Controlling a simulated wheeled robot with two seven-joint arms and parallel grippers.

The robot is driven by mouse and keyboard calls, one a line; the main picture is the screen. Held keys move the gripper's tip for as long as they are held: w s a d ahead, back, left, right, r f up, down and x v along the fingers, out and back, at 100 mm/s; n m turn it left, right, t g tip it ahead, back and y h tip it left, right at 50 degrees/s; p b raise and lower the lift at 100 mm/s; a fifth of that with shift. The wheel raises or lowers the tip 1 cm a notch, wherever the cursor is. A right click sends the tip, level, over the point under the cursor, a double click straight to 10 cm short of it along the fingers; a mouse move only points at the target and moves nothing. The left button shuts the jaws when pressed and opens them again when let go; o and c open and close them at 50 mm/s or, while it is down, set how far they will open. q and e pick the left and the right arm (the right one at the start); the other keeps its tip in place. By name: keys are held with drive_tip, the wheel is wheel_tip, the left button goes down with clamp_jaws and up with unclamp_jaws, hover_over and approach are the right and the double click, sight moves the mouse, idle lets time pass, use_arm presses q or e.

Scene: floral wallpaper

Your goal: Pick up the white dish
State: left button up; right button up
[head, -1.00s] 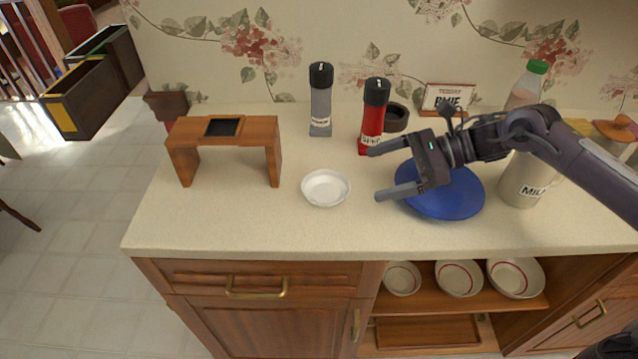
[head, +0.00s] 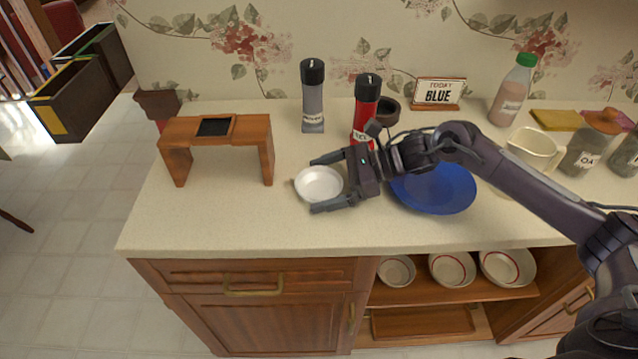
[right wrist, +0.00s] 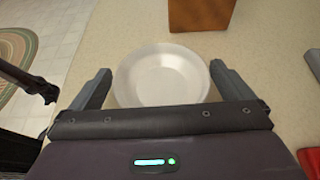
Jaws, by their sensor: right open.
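The white dish (head: 319,184) is a small round shallow bowl lying upright on the cream countertop. My right gripper (head: 312,186) is open, with one finger on the far side of the dish and one on the near side. In the right wrist view the dish (right wrist: 161,76) lies between the two spread fingers (right wrist: 161,85), and its far rim extends beyond the fingertips. I cannot tell whether the fingers touch it. My left gripper is not in view.
A wooden stand (head: 217,135) is left of the dish. Grey (head: 313,100) and red (head: 365,105) grinders stand behind. A blue plate (head: 435,190) lies under my right arm, with a pitcher (head: 533,148) and jars further right. The counter in front of the dish is clear.

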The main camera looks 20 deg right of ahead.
drive_tip(key=shift+w+a+f, duration=0.2)
drive_tip(key=shift+a, duration=0.35)
drive_tip(key=c, duration=0.7)
drive_tip(key=shift+r, duration=0.15)
